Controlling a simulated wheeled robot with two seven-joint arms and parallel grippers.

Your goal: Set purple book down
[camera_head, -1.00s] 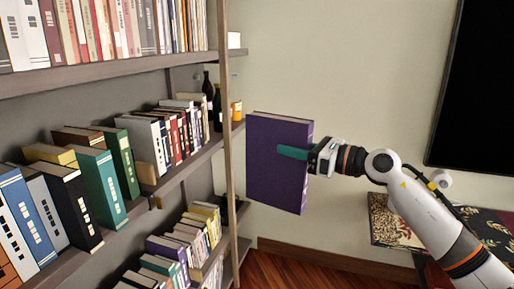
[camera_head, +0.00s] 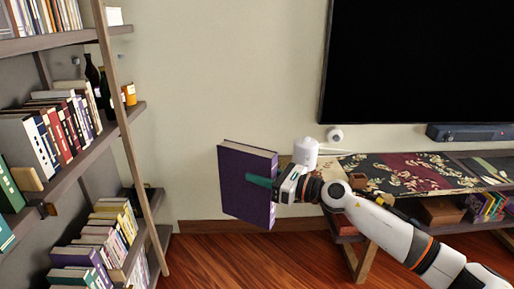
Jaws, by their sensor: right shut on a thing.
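The purple book (camera_head: 246,195) is upright in the middle of the camera_head view, its pale page edges showing along the top. My right gripper (camera_head: 262,182) is shut on the book's right side, with a green finger lying across the cover. The other finger is hidden behind the book. The book is held in the air, in front of the wall and floor and clear of the shelves. My left gripper is not in view.
A bookshelf (camera_head: 118,131) with several rows of books fills the left. A low console (camera_head: 357,240) with a floral runner (camera_head: 410,172) and a white canister (camera_head: 306,153) stands right, below a black TV (camera_head: 420,65). Wooden floor (camera_head: 215,262) lies open between them.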

